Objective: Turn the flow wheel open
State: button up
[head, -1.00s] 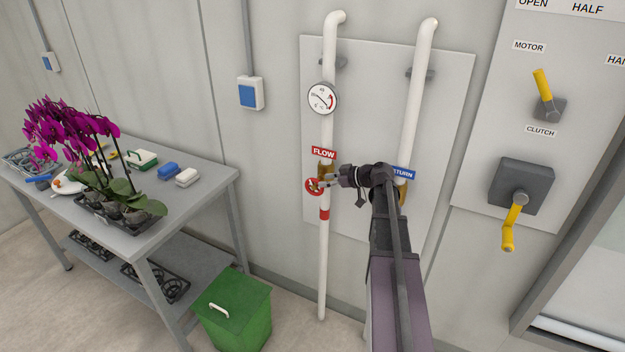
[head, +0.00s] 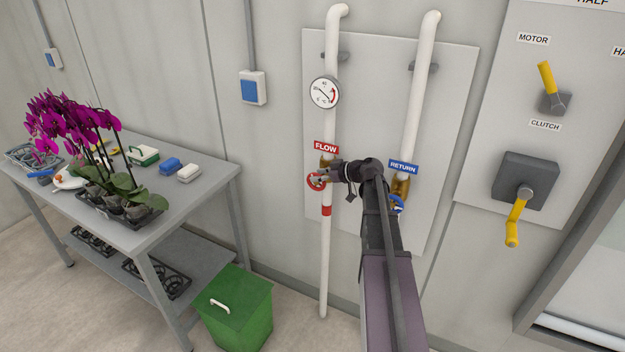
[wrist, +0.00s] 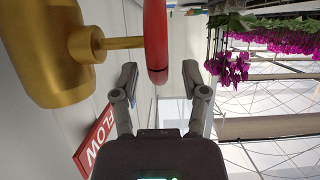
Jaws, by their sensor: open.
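The flow wheel (head: 313,183) is a small red handwheel on a brass valve in the left white pipe, below the red FLOW label (head: 326,147). My gripper (head: 322,177) is at the wheel from the right in the head view and hides part of it. In the wrist view the red wheel (wrist: 155,35) shows edge-on, with its brass stem and valve body (wrist: 50,45) at the left. My open gripper (wrist: 160,72) has one finger on each side of the rim's near end. I see gaps between the fingers and the rim.
A blue wheel (head: 397,203) sits on the return pipe (head: 418,100), close to my arm. A gauge (head: 325,92) is above the flow wheel. A bench (head: 215,178) with orchids (head: 75,130) and a green bin (head: 235,310) stand left. Yellow-handled levers (head: 518,220) are right.

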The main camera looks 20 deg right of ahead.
jog(key=shift+b+x, duration=0.4)
jog(key=shift+x, duration=1)
jog(key=shift+s, duration=0.1)
grip_shut()
